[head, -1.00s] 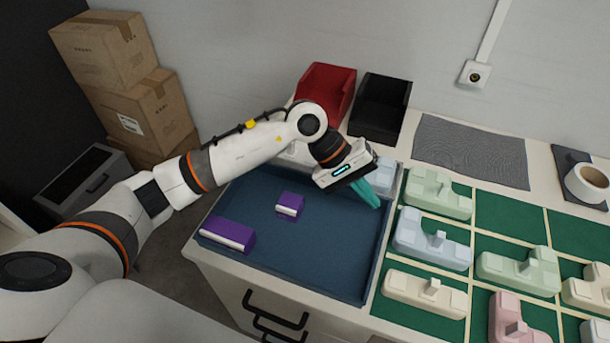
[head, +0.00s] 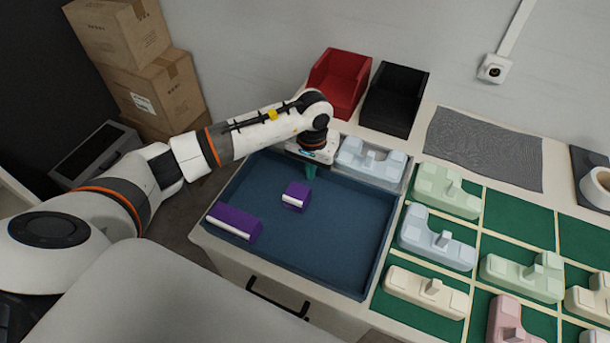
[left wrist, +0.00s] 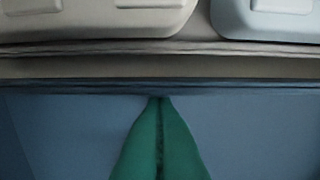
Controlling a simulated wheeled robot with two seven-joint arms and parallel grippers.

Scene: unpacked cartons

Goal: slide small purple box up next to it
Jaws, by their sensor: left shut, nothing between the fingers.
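The small purple box (head: 296,196), with a white strip along its front edge, sits in the blue tray (head: 330,262), left of its middle. A longer purple box (head: 236,223), also with a white strip, lies in the tray's front left corner. A gap of bare tray separates the two boxes. My left gripper (head: 311,174) is shut and empty, pointing down over the back part of the tray, just behind the small box. Its green fingers (left wrist: 160,130) touch each other in the left wrist view, where neither purple box shows. My right gripper is not in view.
Pale blue (head: 371,160) and cream moulded pieces lie behind the tray's back wall. Several pastel pieces stand in a green compartment grid (head: 505,227) on the right. Red (head: 340,82) and black (head: 394,98) bins stand at the back. The tray's right half is clear.

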